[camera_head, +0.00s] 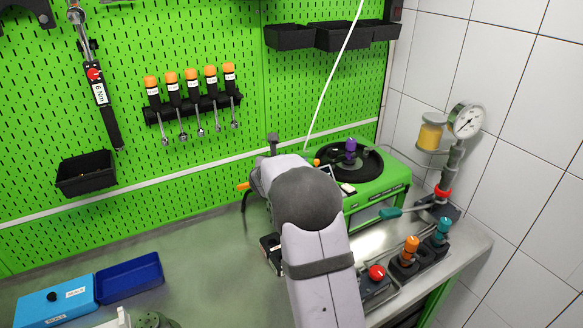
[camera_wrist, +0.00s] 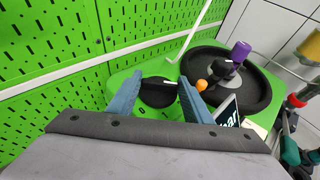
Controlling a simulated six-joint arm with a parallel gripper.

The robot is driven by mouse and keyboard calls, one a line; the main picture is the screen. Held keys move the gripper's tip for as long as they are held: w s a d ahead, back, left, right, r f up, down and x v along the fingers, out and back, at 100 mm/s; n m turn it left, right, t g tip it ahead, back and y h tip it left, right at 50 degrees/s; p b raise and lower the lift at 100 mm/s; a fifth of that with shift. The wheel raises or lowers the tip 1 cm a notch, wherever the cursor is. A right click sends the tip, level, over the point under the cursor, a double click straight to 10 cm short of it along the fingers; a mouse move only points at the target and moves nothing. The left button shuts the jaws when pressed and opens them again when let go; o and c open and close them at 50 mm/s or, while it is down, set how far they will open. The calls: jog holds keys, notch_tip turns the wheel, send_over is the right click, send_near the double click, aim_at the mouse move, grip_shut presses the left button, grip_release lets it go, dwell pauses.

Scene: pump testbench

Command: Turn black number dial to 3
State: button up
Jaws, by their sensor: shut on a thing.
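The black number dial (camera_wrist: 157,96) sits on the green pump housing (camera_wrist: 124,77), left of the round black basin in the wrist view. A short white mark shows near its far right edge.
The round black basin (camera_wrist: 258,100) with a purple knob (camera_wrist: 240,51) and an orange knob (camera_wrist: 204,86) is right of the dial. A small display (camera_wrist: 228,112) is close to the right finger. A white hose (camera_wrist: 190,34) rises behind. The green pegboard (camera_head: 130,185) stands at the back.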

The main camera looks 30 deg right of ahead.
jog(key=shift+s+d+f+n+t+y+b, duration=0.15)
jog(key=shift+n+t+y+b, duration=0.5)
jog(key=shift+b, duration=1.35)
jog(key=shift+s+d+f+n+t+y+b, duration=0.15)
jog(key=shift+n+t+y+b, duration=0.45)
jog(key=shift+b, duration=1.35)
jog(key=n+y+b, duration=0.2)
jog(key=b, duration=0.1)
jog(key=shift+d+r+t+b, duration=0.1)
jog(key=shift+t+b, duration=0.25)
jog(key=shift+b, duration=0.05)
jog(key=shift+n+y+b, duration=0.4)
jog(key=shift+n+y, duration=0.05)
jog(key=shift+r+n+y, duration=0.15)
jog(key=shift+n+y, duration=0.15)
jog(key=shift+y, duration=0.1)
jog(key=o, duration=1.1)
jog(key=shift+c, duration=0.2)
jog(key=shift+b+v, duration=0.45)
jog(key=shift+v, duration=3.2)
